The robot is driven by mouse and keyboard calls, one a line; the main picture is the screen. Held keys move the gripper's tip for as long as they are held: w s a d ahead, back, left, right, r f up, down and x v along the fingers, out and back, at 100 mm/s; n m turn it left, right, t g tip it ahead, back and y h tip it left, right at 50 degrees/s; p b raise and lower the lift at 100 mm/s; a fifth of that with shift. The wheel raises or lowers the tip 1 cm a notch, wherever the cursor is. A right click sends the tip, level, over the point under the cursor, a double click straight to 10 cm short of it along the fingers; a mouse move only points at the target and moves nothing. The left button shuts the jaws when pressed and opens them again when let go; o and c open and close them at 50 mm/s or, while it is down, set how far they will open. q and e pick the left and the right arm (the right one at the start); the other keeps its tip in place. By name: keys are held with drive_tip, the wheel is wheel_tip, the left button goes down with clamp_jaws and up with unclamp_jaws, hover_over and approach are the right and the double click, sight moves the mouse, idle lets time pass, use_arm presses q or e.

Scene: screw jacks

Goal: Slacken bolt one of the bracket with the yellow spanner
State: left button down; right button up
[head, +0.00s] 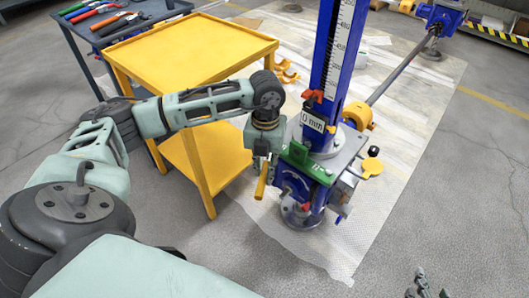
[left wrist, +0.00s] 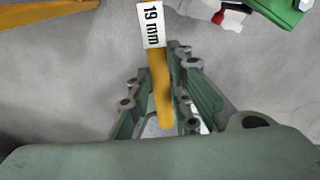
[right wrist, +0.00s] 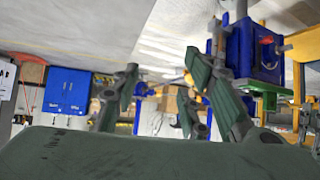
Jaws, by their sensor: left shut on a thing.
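My left gripper (head: 263,160) is shut on the yellow spanner (head: 262,182), which hangs down beside the blue screw jack (head: 330,70). In the left wrist view the yellow spanner (left wrist: 161,88) runs between the fingers (left wrist: 160,100) and carries a "19 mm" tag. A green bracket (head: 314,168) sits on the jack, just right of the gripper; its corner (left wrist: 292,12) shows in the left wrist view. The spanner appears apart from the bracket. I cannot make out bolt one. My right gripper (head: 426,288) is low at the right, open and empty in its wrist view (right wrist: 160,85).
A yellow cart (head: 190,50) stands left of the jack, close to my left arm. A dark tool cart (head: 130,18) with several coloured-handled tools is behind it. The jack stands on a pale mat (head: 400,110). The floor right of the mat is clear.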

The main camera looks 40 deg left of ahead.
use_arm(q)
drive_tip(key=shift+f, duration=0.1)
use_arm(e)
drive_tip(key=shift+w+a+r+t, duration=0.15)
drive_tip(key=shift+w+r+t, duration=0.1)
drive_tip(key=shift+w+t, duration=0.1)
use_arm(q)
drive_tip(key=shift+f, duration=0.1)
use_arm(e)
drive_tip(key=shift+w+a+r, duration=0.1)
drive_tip(key=shift+w+r, duration=0.05)
drive_tip(key=shift+r, duration=0.05)
use_arm(q)
drive_tip(key=shift+f+b, duration=0.4)
drive_tip(key=shift+f, duration=0.05)
use_arm(e)
drive_tip(key=shift+w+a+r+t+y, duration=0.2)
drive_tip(key=shift+w+r+t, duration=0.25)
drive_tip(key=shift+r, duration=0.15)
drive_tip(key=shift+w+a+r+t+y, duration=0.2)
drive_tip(key=shift+w+r+t, duration=0.25)
drive_tip(key=shift+r, duration=0.15)
drive_tip(key=shift+w+r, duration=0.15)
drive_tip(key=shift+r, duration=0.1)
drive_tip(key=shift+f, duration=0.15)
